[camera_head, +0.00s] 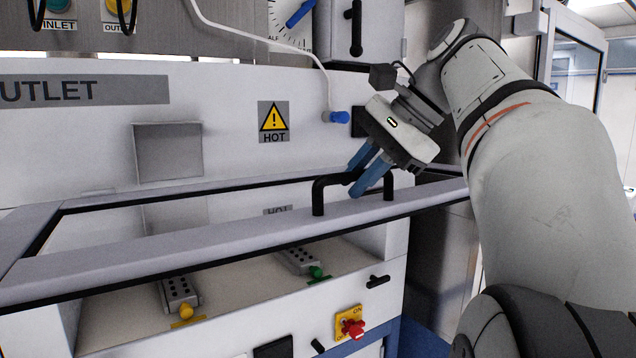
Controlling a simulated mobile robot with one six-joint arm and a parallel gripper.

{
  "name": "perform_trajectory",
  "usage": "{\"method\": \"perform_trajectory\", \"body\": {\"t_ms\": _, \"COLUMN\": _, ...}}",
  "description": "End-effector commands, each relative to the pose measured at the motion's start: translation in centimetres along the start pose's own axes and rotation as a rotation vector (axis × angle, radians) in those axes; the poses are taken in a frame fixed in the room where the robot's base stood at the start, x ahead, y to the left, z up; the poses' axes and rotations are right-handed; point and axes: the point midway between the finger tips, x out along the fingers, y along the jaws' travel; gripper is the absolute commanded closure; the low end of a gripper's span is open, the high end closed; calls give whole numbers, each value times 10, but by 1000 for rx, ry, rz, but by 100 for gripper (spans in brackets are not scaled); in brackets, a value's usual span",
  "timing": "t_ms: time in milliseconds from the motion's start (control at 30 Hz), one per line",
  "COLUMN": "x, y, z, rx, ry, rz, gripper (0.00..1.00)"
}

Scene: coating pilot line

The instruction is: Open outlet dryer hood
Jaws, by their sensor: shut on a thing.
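The outlet dryer hood (235,222) is a grey frame around a clear window, in front of a white panel marked "OUTLET". A black bar handle (318,198) stands on its front rail, toward the right end. My gripper (368,176) reaches down from the upper right. Its two blue fingers are shut on the handle, one on each side of the bar. The hood's front rail stands above the dryer bed (235,282), with an open gap showing below it. The far right end of the rail is partly hidden behind my arm.
A red switch on a yellow plate (350,326) is on the front. A white hose with a blue fitting (340,117) hangs near my gripper.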

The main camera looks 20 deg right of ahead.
Motion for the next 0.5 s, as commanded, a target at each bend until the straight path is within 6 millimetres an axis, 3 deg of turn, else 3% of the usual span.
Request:
{"method": "perform_trajectory", "body": {"t_ms": 300, "x": 1, "y": -1, "z": 1, "rx": -4, "ry": -2, "rz": 2, "gripper": 100}}
{"method": "perform_trajectory", "body": {"t_ms": 333, "x": 1, "y": -1, "z": 1, "rx": -4, "ry": -2, "rz": 2, "gripper": 85}}
{"method": "perform_trajectory", "body": {"t_ms": 500, "x": 1, "y": -1, "z": 2, "rx": -5, "ry": -3, "rz": 2, "gripper": 71}}
